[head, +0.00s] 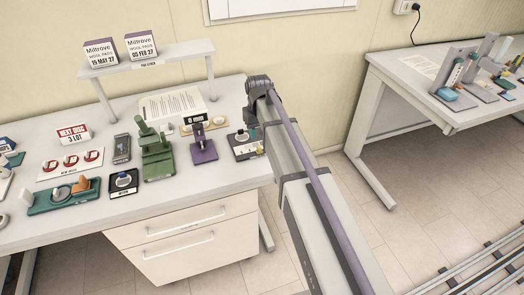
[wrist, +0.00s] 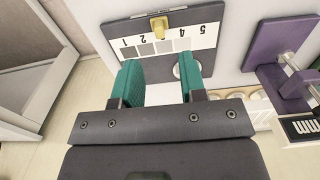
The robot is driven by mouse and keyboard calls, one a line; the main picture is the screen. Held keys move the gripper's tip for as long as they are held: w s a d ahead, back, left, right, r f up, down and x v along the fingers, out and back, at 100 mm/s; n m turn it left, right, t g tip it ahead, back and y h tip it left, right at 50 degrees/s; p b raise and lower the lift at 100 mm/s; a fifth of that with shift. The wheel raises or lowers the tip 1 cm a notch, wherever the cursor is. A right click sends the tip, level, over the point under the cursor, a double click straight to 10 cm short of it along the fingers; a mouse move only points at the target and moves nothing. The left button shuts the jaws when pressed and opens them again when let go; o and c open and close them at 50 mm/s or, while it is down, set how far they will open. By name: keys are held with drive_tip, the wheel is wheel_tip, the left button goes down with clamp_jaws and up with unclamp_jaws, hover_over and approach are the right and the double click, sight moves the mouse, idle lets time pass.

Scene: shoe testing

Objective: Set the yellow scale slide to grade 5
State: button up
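Grade 1 is at the left and 5 at the right. The yellow slide (wrist: 158,27) stands between the 2 and the 4, where it hides the 3. My gripper (wrist: 160,72) has two teal fingers spread apart with nothing between them. They appear in front of the strip, apart from the slide. In the head view the board (head: 240,153) lies near the table's right end, partly hidden by my arm.
A purple stand (wrist: 271,62) is right of the board in the wrist view; it also shows in the head view (head: 204,154). A green press (head: 157,160) stands farther left. A white round piece (wrist: 178,71) shows by the right finger.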

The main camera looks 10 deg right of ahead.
sight(259, 146)
wheel_tip(259, 146, down, 8)
drive_tip(key=b, duration=0.5)
drive_tip(key=shift+r+b, duration=0.25)
drive_tip(key=shift+b, duration=0.1)
drive_tip(key=shift+r, duration=0.15)
clamp_jaws()
